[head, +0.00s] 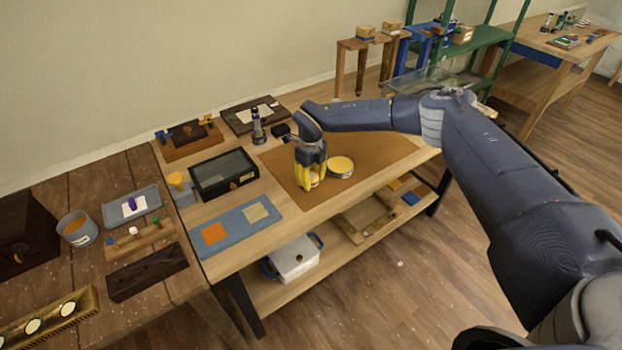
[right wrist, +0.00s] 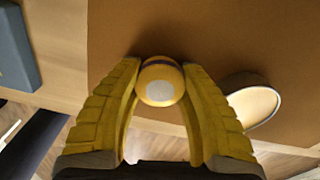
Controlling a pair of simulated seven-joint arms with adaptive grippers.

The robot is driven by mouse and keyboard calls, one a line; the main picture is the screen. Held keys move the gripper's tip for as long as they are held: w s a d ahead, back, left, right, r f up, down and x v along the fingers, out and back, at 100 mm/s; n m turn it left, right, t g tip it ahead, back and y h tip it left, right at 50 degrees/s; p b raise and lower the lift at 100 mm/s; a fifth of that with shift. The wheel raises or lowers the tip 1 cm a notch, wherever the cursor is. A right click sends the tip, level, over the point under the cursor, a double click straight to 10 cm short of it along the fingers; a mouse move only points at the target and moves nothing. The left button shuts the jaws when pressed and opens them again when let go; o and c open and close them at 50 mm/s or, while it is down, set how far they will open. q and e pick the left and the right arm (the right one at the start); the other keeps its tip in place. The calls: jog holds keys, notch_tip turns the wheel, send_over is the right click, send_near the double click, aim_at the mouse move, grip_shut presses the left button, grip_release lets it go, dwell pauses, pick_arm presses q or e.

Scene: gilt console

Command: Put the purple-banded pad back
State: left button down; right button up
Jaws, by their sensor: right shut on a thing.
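My right gripper (head: 311,183) is low over the brown mat (head: 390,150), its yellow fingers pointing down. In the right wrist view the fingers (right wrist: 160,85) are closed on the sides of a small rounded yellow pad (right wrist: 158,70). It has a pale round spot facing the camera and a dark purplish band near its far side. In the head view the fingers mostly hide the pad (head: 314,180). I cannot tell whether it touches the mat. My left gripper is not in view.
A round tin with a yellow top (head: 340,167) stands just right of the gripper; its rim also shows in the wrist view (right wrist: 277,100). A blue-grey board (head: 236,232) with orange and beige squares lies left. A glass-topped black box (head: 223,174) stands behind it.

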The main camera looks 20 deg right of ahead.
aim_at(311, 176)
jog(key=o, duration=1.1)
jog(key=shift+f, duration=0.1)
jog(key=shift+o, duration=0.2)
notch_tip(311, 176, up, 12)
